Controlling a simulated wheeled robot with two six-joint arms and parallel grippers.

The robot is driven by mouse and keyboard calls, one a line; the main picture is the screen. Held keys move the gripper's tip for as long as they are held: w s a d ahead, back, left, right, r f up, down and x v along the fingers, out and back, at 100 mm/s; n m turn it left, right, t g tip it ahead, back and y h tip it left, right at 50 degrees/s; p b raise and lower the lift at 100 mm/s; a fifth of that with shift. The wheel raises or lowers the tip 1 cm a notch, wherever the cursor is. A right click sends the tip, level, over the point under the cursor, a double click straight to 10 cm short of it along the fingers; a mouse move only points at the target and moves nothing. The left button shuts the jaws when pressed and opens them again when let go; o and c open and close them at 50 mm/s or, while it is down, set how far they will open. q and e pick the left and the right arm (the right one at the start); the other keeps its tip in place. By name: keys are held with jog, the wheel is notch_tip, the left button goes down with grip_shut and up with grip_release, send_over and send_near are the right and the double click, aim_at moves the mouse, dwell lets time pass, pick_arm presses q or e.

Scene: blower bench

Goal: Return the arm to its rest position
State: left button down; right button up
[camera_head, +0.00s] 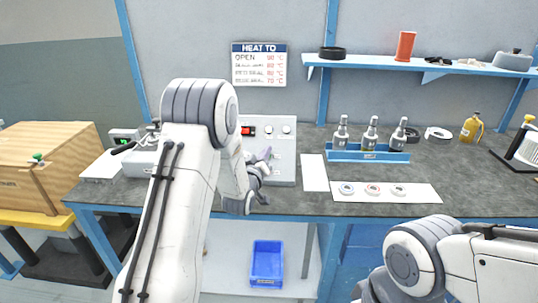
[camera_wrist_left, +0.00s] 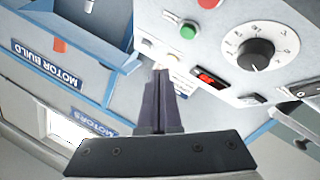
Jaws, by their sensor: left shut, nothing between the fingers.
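My left gripper (camera_head: 264,156) is in front of the pale control panel (camera_head: 283,162), near its left half. Its dark fingers are together and empty, as the left wrist view (camera_wrist_left: 162,78) shows. Part of the panel is hidden behind my left arm in the head view. In the left wrist view the panel (camera_wrist_left: 290,75) lies beyond the fingertips, with a black dial (camera_wrist_left: 256,53), a green button (camera_wrist_left: 188,32) and a red rocker switch (camera_wrist_left: 208,77). The fingers look apart from these controls. My right arm shows at the lower right, its gripper out of view.
A white strip (camera_head: 420,192) with round pieces lies at the bench front. A blue shelf (camera_head: 390,64) is above. A wooden crate (camera_head: 62,150) is at left, a blue bin (camera_head: 267,281) below.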

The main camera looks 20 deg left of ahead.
dwell(0.6)
pick_arm(q)
jog(key=s+d+r+m+g+h+p, duration=0.2)
jog(key=s+d+m+g, duration=0.15)
jog(key=s+d, duration=0.4)
jog(key=s+d+r+m+g+h+p, duration=0.25)
jog(key=s+d+g, duration=0.25)
jog(key=d, duration=0.6)
jog(key=s+d+r+m+g+y+p, duration=0.1)
jog(key=s+m+g, duration=0.3)
jog(key=s, duration=1.1)
jog(key=s+d+r+m+g+y+p, duration=0.1)
jog(key=s+m+g+p, duration=0.2)
jog(key=s, duration=1.3)
jog(key=shift+r+m+g, duration=0.4)
jog(key=shift+m+g, duration=0.3)
jog(key=shift+g, duration=0.45)
